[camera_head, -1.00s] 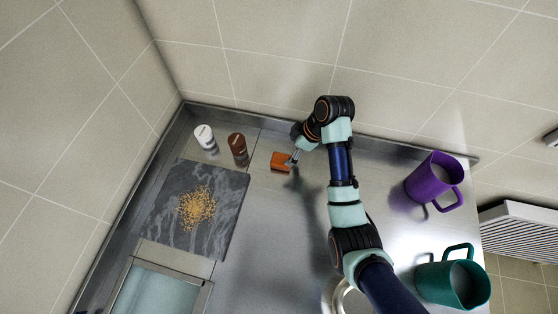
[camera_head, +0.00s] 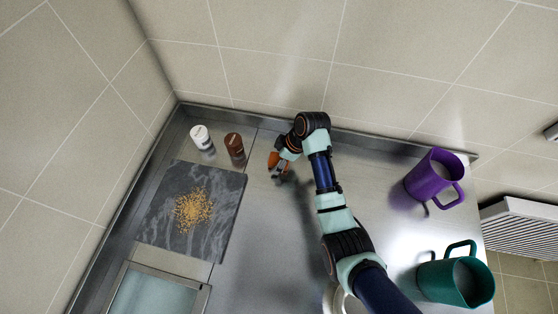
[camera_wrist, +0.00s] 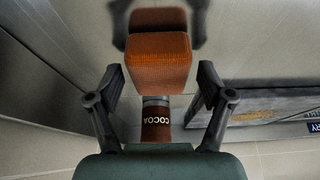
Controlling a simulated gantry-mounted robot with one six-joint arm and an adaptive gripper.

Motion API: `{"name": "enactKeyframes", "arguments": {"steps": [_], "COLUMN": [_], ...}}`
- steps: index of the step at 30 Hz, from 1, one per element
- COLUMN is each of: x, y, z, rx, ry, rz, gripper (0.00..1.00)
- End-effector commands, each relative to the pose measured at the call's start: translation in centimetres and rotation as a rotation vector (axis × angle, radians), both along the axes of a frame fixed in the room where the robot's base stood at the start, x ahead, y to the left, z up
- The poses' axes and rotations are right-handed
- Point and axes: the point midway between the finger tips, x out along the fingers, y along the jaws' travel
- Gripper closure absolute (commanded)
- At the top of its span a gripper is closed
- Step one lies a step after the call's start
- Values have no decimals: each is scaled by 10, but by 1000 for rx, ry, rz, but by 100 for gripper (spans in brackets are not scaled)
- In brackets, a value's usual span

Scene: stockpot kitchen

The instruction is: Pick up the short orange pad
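The short orange pad (camera_head: 273,159) stands on the steel counter near the back wall, partly hidden by my gripper in the head view. In the wrist view the pad (camera_wrist: 157,62) is a textured orange block between and just beyond my fingertips. My gripper (camera_wrist: 160,84) is open, with one finger on each side of the pad and a gap on both sides. In the head view my gripper (camera_head: 280,172) is right at the pad, low over the counter.
A brown cocoa shaker (camera_head: 235,147), also in the wrist view (camera_wrist: 156,122), and a white shaker (camera_head: 202,139) stand left of the pad. A dark marble board (camera_head: 224,207) holds yellow grains (camera_head: 193,209). Purple (camera_head: 431,178) and green (camera_head: 453,279) pitchers stand at the right.

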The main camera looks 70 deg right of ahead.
Motion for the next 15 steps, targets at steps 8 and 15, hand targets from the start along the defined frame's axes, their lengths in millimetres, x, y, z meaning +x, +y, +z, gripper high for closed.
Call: {"name": "enactKeyframes", "arguments": {"steps": [8, 15], "x": [0, 0], "y": [0, 0], "z": [0, 1], "rx": [0, 0], "ry": [0, 0], "rz": [0, 0], "gripper": [73, 79]}}
